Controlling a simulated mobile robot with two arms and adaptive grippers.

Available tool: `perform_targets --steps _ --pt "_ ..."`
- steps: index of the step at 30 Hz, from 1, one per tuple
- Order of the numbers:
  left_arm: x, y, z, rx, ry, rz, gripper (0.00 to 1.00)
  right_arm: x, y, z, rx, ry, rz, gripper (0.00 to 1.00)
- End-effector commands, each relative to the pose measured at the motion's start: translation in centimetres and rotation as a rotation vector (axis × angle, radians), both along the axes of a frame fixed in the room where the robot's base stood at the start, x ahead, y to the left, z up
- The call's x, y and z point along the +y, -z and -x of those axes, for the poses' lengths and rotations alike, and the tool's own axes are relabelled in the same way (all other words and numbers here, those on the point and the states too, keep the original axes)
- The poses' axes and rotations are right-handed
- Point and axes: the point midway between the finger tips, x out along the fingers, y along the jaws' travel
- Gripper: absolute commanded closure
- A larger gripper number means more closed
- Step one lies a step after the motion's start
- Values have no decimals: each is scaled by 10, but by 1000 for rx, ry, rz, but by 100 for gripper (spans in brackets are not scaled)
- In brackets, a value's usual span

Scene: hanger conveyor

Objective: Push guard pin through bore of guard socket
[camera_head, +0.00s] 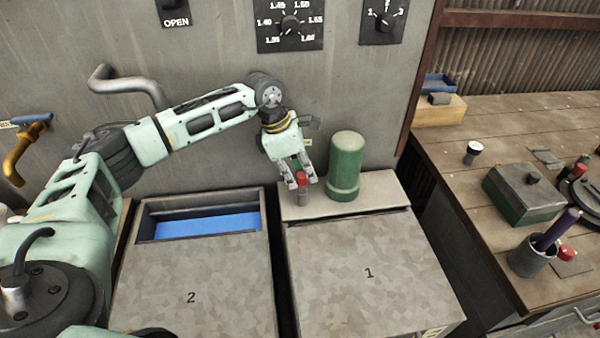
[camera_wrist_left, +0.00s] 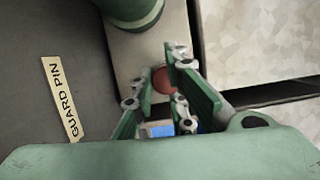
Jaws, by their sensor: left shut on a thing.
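My left gripper (camera_head: 302,182) reaches down to the ledge at the back of cabinet 1. It is shut on the red-topped guard pin (camera_head: 301,177). A grey cylindrical part, likely the guard socket (camera_head: 303,198), shows just below the red top. I cannot tell how deep the pin sits in it, as the fingers cover the joint. In the left wrist view the red top (camera_wrist_left: 160,80) shows between the two fingers, and the bore is hidden. My right gripper is not in view.
A green cylinder (camera_head: 346,165) stands close to the right of the gripper. A "GUARD PIN" label (camera_wrist_left: 62,98) is on the wall. Cabinet 2 (camera_head: 190,290) has an open blue-bottomed recess. A wooden bench (camera_head: 470,140) with tools and a cup stands at right.

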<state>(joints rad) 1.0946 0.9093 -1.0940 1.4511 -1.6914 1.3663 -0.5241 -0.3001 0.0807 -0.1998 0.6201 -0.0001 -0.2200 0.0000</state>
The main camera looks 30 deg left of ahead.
Motion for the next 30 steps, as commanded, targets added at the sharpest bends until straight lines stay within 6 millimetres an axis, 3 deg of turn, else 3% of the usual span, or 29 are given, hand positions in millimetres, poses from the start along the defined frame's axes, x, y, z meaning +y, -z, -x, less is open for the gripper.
perform_targets --steps 30 --pt "0 15 0 -1 0 1 100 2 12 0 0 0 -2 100"
